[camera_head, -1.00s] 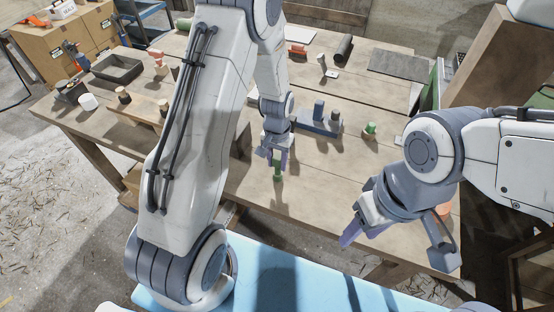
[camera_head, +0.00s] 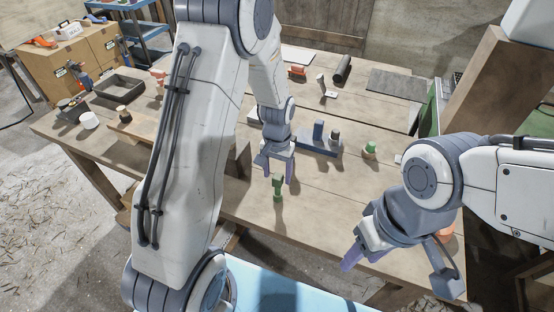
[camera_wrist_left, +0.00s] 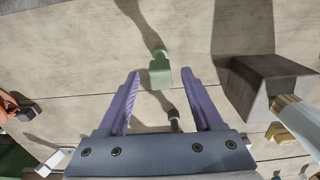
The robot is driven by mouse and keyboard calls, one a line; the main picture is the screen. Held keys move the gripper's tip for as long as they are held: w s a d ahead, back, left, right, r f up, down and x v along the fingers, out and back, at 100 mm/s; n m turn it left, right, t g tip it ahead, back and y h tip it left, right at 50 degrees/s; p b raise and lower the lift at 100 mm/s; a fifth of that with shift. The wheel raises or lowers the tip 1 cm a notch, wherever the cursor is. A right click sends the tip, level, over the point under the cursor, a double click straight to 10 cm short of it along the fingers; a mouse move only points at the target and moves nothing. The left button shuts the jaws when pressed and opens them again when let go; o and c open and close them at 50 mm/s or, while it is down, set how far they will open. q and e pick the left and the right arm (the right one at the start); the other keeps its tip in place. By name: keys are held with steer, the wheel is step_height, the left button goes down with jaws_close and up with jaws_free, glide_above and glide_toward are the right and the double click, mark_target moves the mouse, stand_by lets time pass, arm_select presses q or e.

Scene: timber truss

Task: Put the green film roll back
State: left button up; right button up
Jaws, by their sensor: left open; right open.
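A small green piece (camera_head: 277,187), which looks like the green film roll, stands on the bare wooden table with a narrower lower part. In the left wrist view the green piece (camera_wrist_left: 160,72) shows just past the fingertips, centred in the gap, and no finger touches it there. My left gripper (camera_head: 278,172) is open, with its purple fingers above and around the piece's top in the head view. My right gripper (camera_head: 364,257) is open and empty over the table's front right edge. A second green-topped item (camera_head: 370,148) stands further right.
A blue-grey stand (camera_head: 318,146) with upright pieces is behind the left gripper. A dark roll (camera_head: 342,69) and a dark mat (camera_head: 397,83) lie at the back. A dark tray (camera_head: 119,88) and a white cup (camera_head: 89,120) are at the left.

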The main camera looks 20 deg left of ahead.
arm_select(q)
step_height(320, 180, up, 8)
steer(key=shift+f+b, duration=0.25)
steer(key=shift+b, duration=0.35)
steer(key=s+d+r+m, duration=0.2)
steer(key=s+d+r, duration=0.1)
steer(key=s+d, duration=0.35)
steer(key=s+d+r+m, duration=0.2)
steer(key=s+d+r, duration=0.2)
steer(key=s+d, duration=0.25)
steer(key=s+d+m+h, duration=0.1)
steer(key=s+m, duration=0.1)
steer(key=s, duration=0.8)
steer(key=shift+s+r+m, duration=0.15)
steer(key=shift+s+m, duration=0.1)
steer(key=shift+m, duration=0.15)
